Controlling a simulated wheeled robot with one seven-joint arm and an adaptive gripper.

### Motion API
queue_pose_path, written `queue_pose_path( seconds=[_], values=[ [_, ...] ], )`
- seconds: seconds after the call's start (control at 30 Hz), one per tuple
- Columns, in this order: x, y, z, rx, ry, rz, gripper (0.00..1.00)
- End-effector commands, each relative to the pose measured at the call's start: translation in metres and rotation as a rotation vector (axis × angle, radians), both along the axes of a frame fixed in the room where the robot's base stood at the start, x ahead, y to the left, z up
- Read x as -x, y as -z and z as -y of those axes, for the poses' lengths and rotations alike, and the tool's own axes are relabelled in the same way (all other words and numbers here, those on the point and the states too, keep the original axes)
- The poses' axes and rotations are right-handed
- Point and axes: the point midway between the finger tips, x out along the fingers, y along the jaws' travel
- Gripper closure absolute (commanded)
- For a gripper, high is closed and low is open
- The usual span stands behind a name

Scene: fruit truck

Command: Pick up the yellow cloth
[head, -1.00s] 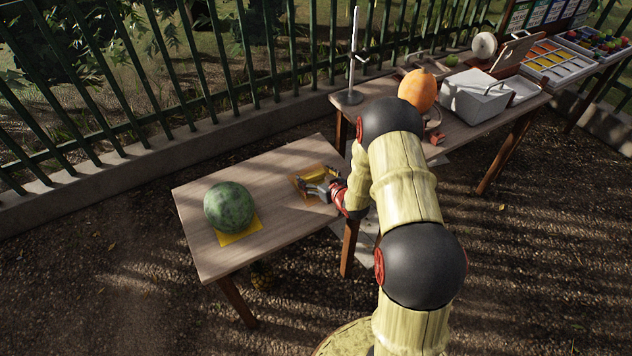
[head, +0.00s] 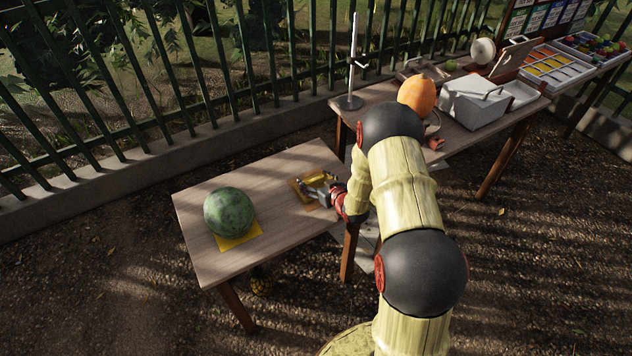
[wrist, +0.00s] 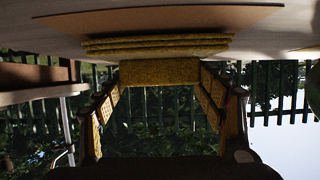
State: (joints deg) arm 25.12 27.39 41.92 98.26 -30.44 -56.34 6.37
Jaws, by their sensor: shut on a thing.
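A folded yellow cloth (wrist: 160,72) is between the two fingertips of my gripper (wrist: 160,85) in the wrist view, which looks upside down. My gripper is shut on it at its two sides. Several more flat yellow cloths (wrist: 158,45) lie stacked on a thin brown board (wrist: 160,20) just beyond. In the head view my gripper (head: 320,186) is low over the brown board (head: 297,190) on the near table, and its fingers hide much of the cloth there. I cannot tell whether the held cloth is clear of the stack.
A watermelon (head: 229,212) sits on a yellow mat (head: 240,241) at the left of the wooden table (head: 205,260). A second table behind holds a metal stand (head: 350,100), an orange pumpkin (head: 417,94) and a white box (head: 472,103). A green fence (head: 236,60) runs behind.

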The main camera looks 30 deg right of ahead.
Motion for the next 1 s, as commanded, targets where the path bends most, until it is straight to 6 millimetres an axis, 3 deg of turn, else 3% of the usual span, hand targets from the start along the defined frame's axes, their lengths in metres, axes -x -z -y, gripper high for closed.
queue_pose_path(
  seconds=[0.2,0.5,0.7,1.0],
  values=[
    [0.002,-0.033,0.001,0.0,0.001,0.002,0.56],
    [0.059,-0.095,0.0,0.0,0.003,0.001,0.56],
    [0.104,-0.111,-0.001,-0.001,0.004,0.0,0.56],
    [0.137,-0.124,-0.003,0.001,0.002,0.001,0.56]
  ],
)
